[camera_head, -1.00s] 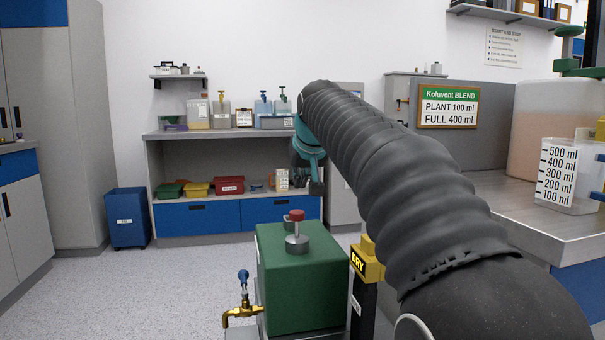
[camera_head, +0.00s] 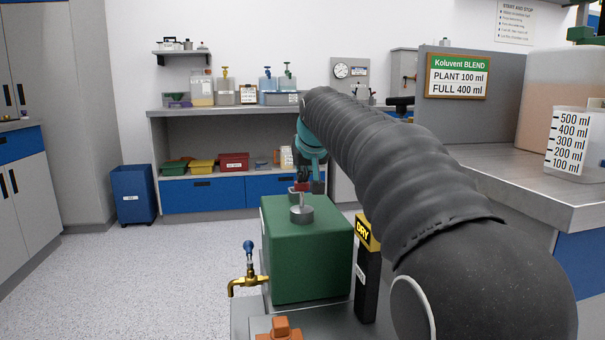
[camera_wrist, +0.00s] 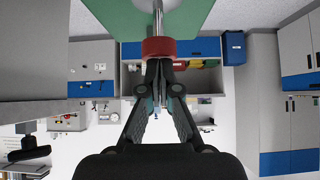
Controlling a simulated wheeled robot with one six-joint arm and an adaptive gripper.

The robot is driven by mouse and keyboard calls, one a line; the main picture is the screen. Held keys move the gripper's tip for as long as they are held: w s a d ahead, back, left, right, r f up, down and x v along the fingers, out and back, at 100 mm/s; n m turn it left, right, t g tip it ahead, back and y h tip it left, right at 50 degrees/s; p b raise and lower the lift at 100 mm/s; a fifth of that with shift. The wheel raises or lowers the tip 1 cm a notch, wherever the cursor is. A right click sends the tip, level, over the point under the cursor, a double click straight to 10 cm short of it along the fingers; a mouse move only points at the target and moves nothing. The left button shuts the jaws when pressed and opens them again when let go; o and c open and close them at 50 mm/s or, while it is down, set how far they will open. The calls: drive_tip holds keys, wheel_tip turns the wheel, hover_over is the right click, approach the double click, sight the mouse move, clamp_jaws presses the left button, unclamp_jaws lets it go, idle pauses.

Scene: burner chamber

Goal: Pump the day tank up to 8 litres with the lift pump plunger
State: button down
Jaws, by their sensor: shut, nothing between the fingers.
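The plunger has a red knob (camera_head: 300,187) on a bright metal rod (camera_head: 302,200). The rod rises from a grey collar on top of the green tank (camera_head: 306,258). The knob also shows in the wrist view (camera_wrist: 158,46). My gripper (camera_head: 314,187) is just above and behind the knob in the head view, partly overlapping it. In the wrist view my gripper (camera_wrist: 158,66) has its fingers together and empty, their tips at the knob; I cannot tell whether they touch it. No litre reading on the tank is visible.
A brass tap with a blue handle (camera_head: 246,278) is left of the tank. A yellow-topped black post marked DRY (camera_head: 367,270) is close on its right. A counter with a graduated jug (camera_head: 578,145) stands right. Open floor lies left, with a blue bin (camera_head: 133,194).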

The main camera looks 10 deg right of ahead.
sight(302, 196)
drive_tip(key=shift+f+b, duration=1.3)
drive_tip(key=shift+f, duration=1.1)
wheel_tip(302, 196, up, 4)
drive_tip(key=p, duration=0.4)
drive_tip(key=shift+r, duration=0.25)
drive_tip(key=v, duration=1)
drive_tip(key=shift+p, duration=0.45)
wheel_tip(302, 196, up, 4)
drive_tip(key=shift+r+p, duration=0.2)
drive_tip(key=shift+p, duration=0.55)
drive_tip(key=shift+w, duration=0.1)
